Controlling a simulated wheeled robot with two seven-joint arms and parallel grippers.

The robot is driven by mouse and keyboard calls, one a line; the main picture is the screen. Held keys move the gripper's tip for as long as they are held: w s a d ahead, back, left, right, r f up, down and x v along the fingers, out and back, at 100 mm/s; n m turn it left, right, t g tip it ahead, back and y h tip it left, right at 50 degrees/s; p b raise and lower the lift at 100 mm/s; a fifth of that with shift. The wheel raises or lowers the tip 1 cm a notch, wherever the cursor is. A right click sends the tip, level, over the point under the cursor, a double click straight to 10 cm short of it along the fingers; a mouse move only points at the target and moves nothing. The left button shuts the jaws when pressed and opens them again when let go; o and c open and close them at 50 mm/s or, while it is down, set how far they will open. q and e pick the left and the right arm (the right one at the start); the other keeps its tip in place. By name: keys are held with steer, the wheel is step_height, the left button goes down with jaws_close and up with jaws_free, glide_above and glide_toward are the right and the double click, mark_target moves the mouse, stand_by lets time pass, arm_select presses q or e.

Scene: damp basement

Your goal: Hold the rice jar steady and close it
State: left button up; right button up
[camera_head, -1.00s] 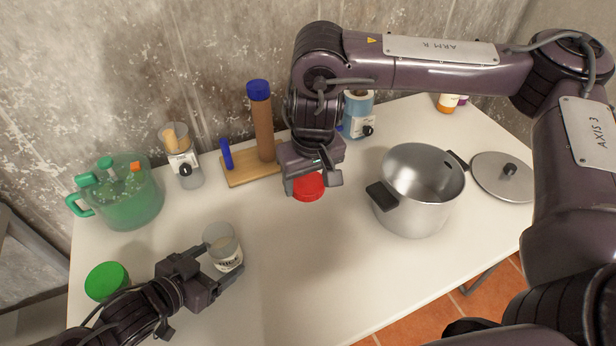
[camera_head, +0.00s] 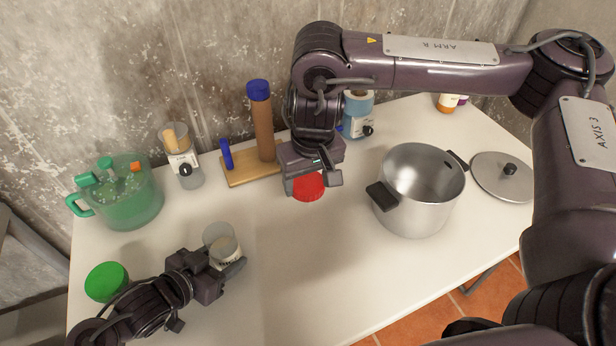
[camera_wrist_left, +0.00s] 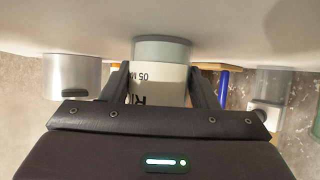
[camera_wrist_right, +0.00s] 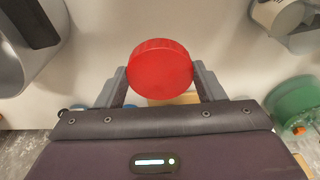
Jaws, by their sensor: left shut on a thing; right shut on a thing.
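The rice jar (camera_head: 219,232) is a clear, open-topped jar with a white label, upright near the table's front left. Its label (camera_wrist_left: 158,84) shows part of its lettering upside down in the left wrist view. My left gripper (camera_head: 230,262) is shut on the jar from the front, a finger on each side, hiding its lower part. My right gripper (camera_head: 313,184) is shut on a red lid (camera_head: 308,188), right of and beyond the jar. The right wrist view shows the round red lid (camera_wrist_right: 160,68) between the fingers. Its height above the table is unclear.
A green lid (camera_head: 106,282) lies left of my left arm. A green jug (camera_head: 128,205), jars and a wooden board (camera_head: 238,178) with a tall blue-capped bottle (camera_head: 262,125) line the back. A steel pot (camera_head: 418,205) stands right. The table's front middle is clear.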

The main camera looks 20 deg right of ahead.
steer(key=a+n, duration=0.4)
steer(key=a, duration=0.8)
steer(key=n, duration=0.2)
glide_toward(218, 232)
steer(key=s, duration=0.2)
steer(key=shift+w+f+y, duration=0.2)
steer(key=shift+w+y, duration=0.05)
steer(key=shift+y, duration=0.15)
steer(key=shift+d+f, duration=0.1)
steer(key=shift+f, duration=0.05)
steer(key=shift+f, duration=1.4)
steer(key=shift+f, duration=0.2)
steer(key=shift+f, duration=0.3)
arm_select(q)
steer(key=shift+s+d, duration=0.1)
arm_select(e)
steer(key=shift+s+f, duration=0.15)
steer(key=shift+f, duration=0.2)
